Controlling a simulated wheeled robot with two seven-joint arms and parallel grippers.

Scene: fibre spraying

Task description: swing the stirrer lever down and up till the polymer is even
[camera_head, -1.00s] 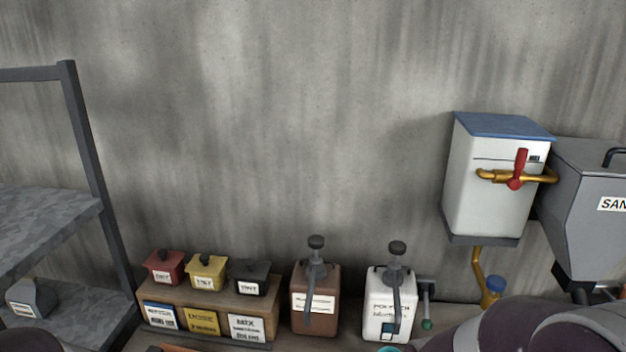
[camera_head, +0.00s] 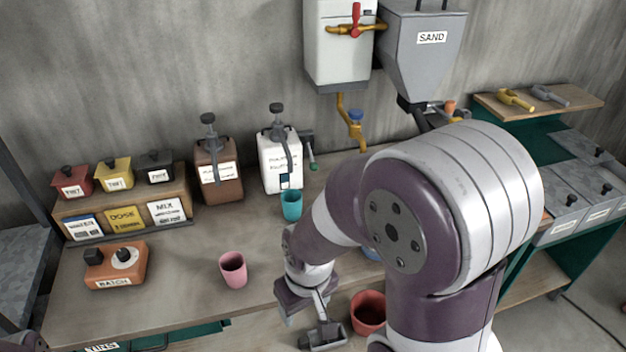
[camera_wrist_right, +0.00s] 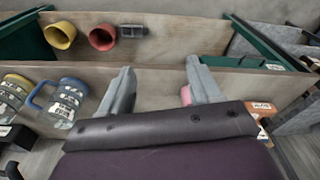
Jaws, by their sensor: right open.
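The white polymer container (camera_head: 280,168) stands at the back of the bench against the wall, with a dark pump on top. A small grey lever with a green knob (camera_head: 313,167) sticks out on its right side and hangs downward. A teal cup (camera_head: 291,206) stands in front of it. My right gripper (camera_head: 302,308) is open and empty, pointing down near the bench's front edge, well apart from the lever. Its two open fingers also show in the right wrist view (camera_wrist_right: 161,92). The lever is not visible there. My left gripper is not in view.
A pink cup (camera_head: 233,270) and an orange batch box (camera_head: 115,265) stand on the bench. A brown container (camera_head: 217,170) is left of the white one. A sand hopper (camera_head: 424,55) hangs on the wall. A red pot (camera_head: 368,312) sits lower, near my right arm.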

